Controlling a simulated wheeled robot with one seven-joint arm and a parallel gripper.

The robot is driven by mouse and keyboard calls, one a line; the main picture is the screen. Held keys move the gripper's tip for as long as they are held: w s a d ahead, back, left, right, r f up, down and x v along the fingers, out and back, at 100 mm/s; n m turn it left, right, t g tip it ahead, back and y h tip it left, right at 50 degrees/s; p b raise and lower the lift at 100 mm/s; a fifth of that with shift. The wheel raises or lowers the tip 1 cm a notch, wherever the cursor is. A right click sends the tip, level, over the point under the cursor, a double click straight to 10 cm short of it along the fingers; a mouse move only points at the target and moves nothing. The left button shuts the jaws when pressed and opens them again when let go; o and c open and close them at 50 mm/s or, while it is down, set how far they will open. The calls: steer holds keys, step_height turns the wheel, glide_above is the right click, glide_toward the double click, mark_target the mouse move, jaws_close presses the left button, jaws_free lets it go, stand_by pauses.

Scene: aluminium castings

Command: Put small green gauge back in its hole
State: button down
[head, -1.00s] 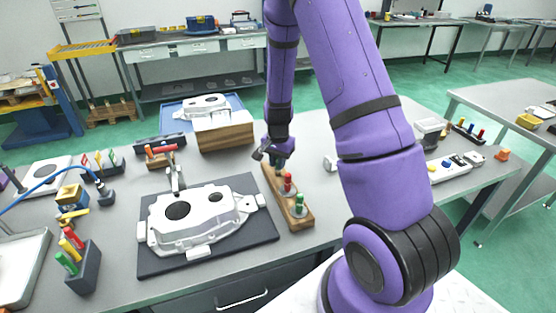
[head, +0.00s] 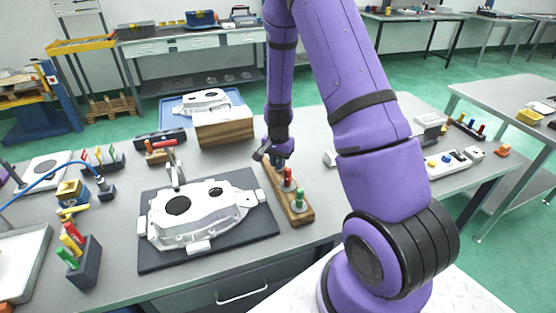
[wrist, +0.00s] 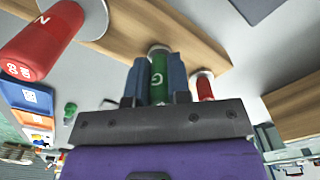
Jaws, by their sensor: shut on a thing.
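My gripper (wrist: 158,82) is shut on a small green gauge (wrist: 158,72), whose handle shows between the two blue-grey fingers in the wrist view. A pale metal part shows at the gauge's far end, close to the wooden rack (wrist: 130,22); I cannot tell whether it is in a hole. In the head view my gripper (head: 275,157) is low over the far end of the wooden rack (head: 285,197), and the held gauge is hidden. A red gauge (head: 288,177) and another green gauge (head: 299,199) stand upright nearer on the rack. A smaller red gauge (wrist: 204,87) is right of my fingers in the wrist view.
A white casting (head: 200,212) lies on a dark mat (head: 160,262) left of the rack. A wooden box (head: 224,133) stands behind, left of my gripper. A dark holder (head: 87,265) with coloured gauges is at front left.

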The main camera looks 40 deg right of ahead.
steer(key=c, duration=1)
jaws_free()
step_height(320, 180, up, 11)
steer(key=shift+f, duration=0.15)
